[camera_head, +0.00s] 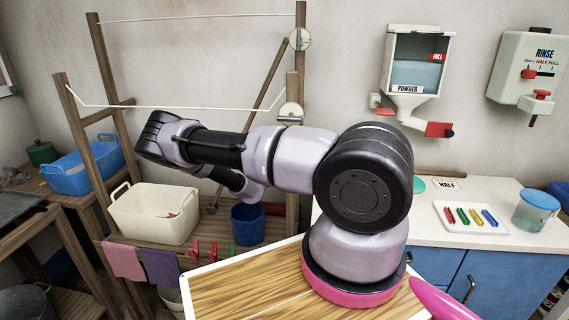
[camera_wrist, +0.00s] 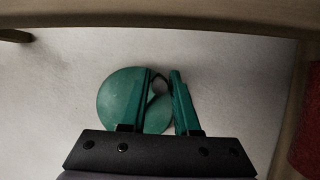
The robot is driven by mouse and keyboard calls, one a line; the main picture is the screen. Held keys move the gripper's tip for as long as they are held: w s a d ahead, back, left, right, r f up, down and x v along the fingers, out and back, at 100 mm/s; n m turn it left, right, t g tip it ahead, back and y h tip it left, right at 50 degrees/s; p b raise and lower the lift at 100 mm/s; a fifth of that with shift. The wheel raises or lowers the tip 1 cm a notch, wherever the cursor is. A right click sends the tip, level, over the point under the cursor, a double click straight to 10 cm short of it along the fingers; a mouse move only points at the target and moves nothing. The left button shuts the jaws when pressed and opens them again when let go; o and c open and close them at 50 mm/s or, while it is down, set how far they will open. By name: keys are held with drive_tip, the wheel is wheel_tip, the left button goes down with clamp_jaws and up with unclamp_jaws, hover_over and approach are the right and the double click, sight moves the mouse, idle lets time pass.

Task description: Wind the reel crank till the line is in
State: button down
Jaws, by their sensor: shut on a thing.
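In the wrist view my gripper (camera_wrist: 163,85) shows two green fingers, close together with a narrow gap. A small dark rounded piece sits between them near the tips; I take it for the crank's grip, though little of it shows. A green disc (camera_wrist: 116,98) lies just left of and partly behind the fingers, probably the reel. In the head view my arm stretches left across the drying frame and its fingers are hidden. A pale line (camera_head: 190,109) runs between the wooden posts, with a second one above it. White round fittings (camera_head: 291,113) sit on the right posts.
A white basket (camera_head: 153,215), a blue tub (camera_head: 82,174) and a blue bucket (camera_head: 247,225) stand around the frame. Cloths and pegs hang at its front. A powder dispenser (camera_head: 416,68) and a rinse dispenser (camera_head: 526,66) are on the wall above the white counter (camera_head: 470,250).

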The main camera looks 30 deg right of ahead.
drive_tip(key=w+a+m+t+y, duration=0.1)
drive_tip(key=w+a+m+y, duration=0.3)
drive_tip(key=m, duration=0.9)
drive_tip(key=shift+a+f+t+y, duration=0.35)
drive_tip(key=shift+a+y, duration=0.6)
drive_tip(key=shift+y, duration=0.85)
drive_tip(key=shift+w+r, duration=0.1)
drive_tip(key=shift+r, duration=0.05)
drive_tip(key=c, duration=0.8)
unclamp_jaws()
